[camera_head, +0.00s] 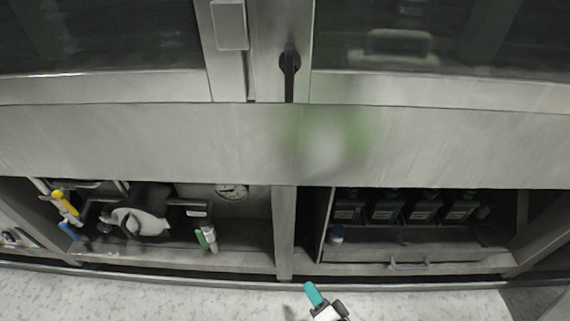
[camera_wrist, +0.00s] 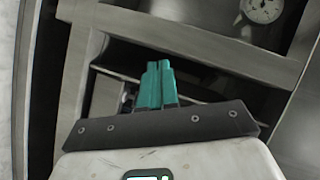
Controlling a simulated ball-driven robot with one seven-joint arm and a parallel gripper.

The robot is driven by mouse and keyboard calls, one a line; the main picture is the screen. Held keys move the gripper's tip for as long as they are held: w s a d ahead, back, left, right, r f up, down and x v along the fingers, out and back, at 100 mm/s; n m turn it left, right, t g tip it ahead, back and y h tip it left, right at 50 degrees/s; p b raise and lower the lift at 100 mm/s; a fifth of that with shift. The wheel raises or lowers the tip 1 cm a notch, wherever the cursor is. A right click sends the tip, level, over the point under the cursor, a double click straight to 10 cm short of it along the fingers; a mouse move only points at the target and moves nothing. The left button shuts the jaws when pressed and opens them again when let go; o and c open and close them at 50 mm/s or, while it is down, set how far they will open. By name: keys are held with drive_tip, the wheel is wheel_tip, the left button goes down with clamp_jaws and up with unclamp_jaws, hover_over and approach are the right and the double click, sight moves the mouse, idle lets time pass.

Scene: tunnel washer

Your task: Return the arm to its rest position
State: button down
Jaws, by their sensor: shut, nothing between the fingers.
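My gripper shows in the wrist view with two teal fingers (camera_wrist: 157,86) pressed side by side, shut and empty. In the head view my gripper (camera_head: 314,293) is low in the picture, right of the middle, over the pale speckled floor. It appears apart from the washer's lower frame. Most of my arm is outside the head view.
The steel washer fills the head view, with a black door handle (camera_head: 289,66) between glass doors. Below are an open bay with a yellow-handled valve (camera_head: 64,201) and a gauge (camera_head: 232,191), and a right bay with several dark bottles (camera_head: 384,207). Floor (camera_head: 150,297) in front looks clear.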

drive_tip(key=s+d+r+n+g+h, duration=0.1)
drive_tip(key=s+d+g+h, duration=0.2)
drive_tip(key=d, duration=0.5)
drive_tip(key=s+d+r+n+g+h, duration=0.1)
drive_tip(key=s+d+n+g+h, duration=0.2)
drive_tip(key=d, duration=0.5)
drive_tip(key=s+d+r+n+g, duration=0.2)
drive_tip(key=s+r+g, duration=0.1)
drive_tip(key=s, duration=0.5)
drive_tip(key=s+d+r+n+g, duration=0.2)
drive_tip(key=s+r+g, duration=0.15)
drive_tip(key=s, duration=0.45)
wheel_tip(320, 180, up, 22)
drive_tip(key=p, duration=2.1)
drive_tip(key=shift+f+h, duration=0.25)
drive_tip(key=shift+h, duration=0.05)
